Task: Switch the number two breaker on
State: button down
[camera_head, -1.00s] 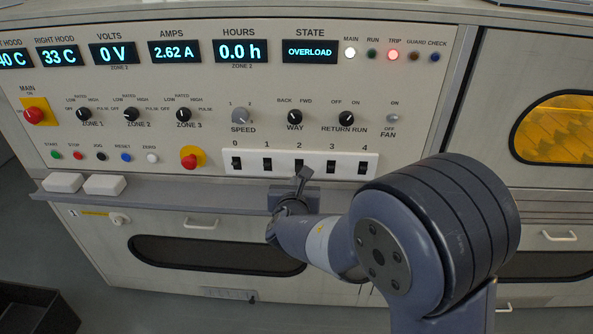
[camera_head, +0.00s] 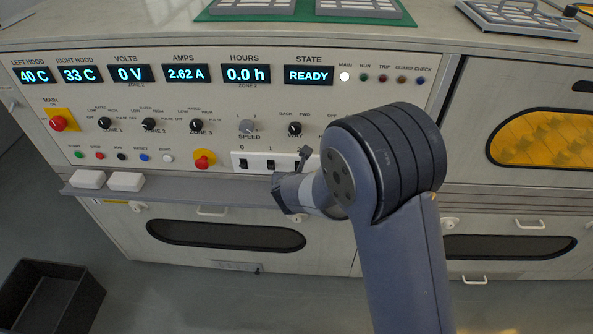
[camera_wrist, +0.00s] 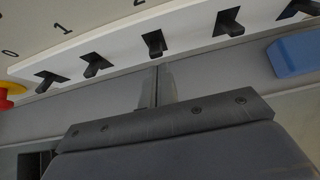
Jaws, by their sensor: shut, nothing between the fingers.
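The number two breaker (camera_wrist: 155,43) is a small black lever in a dark slot of the white switch strip, under the label 2 in the wrist view. My gripper (camera_wrist: 157,88) is shut and empty, its fingertips just below that breaker, with no clear contact visible. In the head view my gripper (camera_head: 303,155) is at the strip and hides the breaker. The number one breaker (camera_wrist: 95,65) and number zero breaker (camera_wrist: 47,82) sit to its left. The state display (camera_head: 309,75) reads READY.
A narrow grey ledge (camera_head: 195,195) runs below the strip, with two white blocks (camera_head: 126,181) at its left. More breakers (camera_wrist: 228,20) and a blue block (camera_wrist: 295,52) lie right of number two. A red stop button (camera_head: 203,160) is left of the strip.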

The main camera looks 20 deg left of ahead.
jog(key=shift+r+p, duration=0.6)
jog(key=shift+r, duration=0.15)
jog(key=shift+r, duration=0.15)
